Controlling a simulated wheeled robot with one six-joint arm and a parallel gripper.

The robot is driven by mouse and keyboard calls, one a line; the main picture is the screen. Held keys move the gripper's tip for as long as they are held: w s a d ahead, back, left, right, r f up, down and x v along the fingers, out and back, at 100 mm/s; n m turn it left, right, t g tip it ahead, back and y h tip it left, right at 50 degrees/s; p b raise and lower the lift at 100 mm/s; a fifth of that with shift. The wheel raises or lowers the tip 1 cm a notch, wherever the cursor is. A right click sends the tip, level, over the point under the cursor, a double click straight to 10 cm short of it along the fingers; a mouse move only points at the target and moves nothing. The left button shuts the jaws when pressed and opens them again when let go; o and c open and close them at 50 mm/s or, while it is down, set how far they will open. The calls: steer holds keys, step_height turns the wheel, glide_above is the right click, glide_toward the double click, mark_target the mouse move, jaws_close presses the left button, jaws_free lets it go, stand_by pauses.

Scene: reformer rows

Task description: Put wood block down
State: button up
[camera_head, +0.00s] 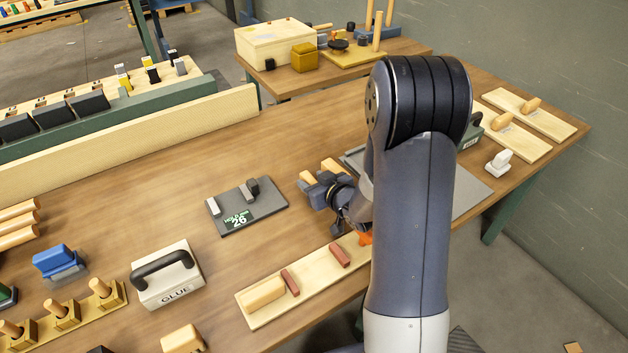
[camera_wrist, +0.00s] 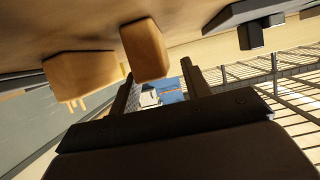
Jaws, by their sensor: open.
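Two light wood blocks lie side by side on the brown table, partly hidden behind my gripper in the head view. One wood block (camera_head: 307,177) is nearer the dark plate; it also shows in the wrist view (camera_wrist: 146,48), at the opening between my fingertips. The other wood block (camera_head: 331,165) is farther right; it shows at the left in the wrist view (camera_wrist: 82,80), outside the fingers. My gripper (camera_head: 322,190) is low over the table and open, with its two fingers apart in the wrist view (camera_wrist: 158,72). Whether a finger touches the block cannot be told.
A dark plate marked 26 (camera_head: 235,222) with two upright pieces lies left of my gripper. A pale board (camera_head: 315,281) with red bars runs along the front edge. A GLUE box (camera_head: 166,278) stands front left. A grey mat (camera_head: 478,183) lies right. Bare table lies behind the plate.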

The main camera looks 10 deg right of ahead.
steer(key=v, duration=1.2)
steer(key=shift+r, duration=0.2)
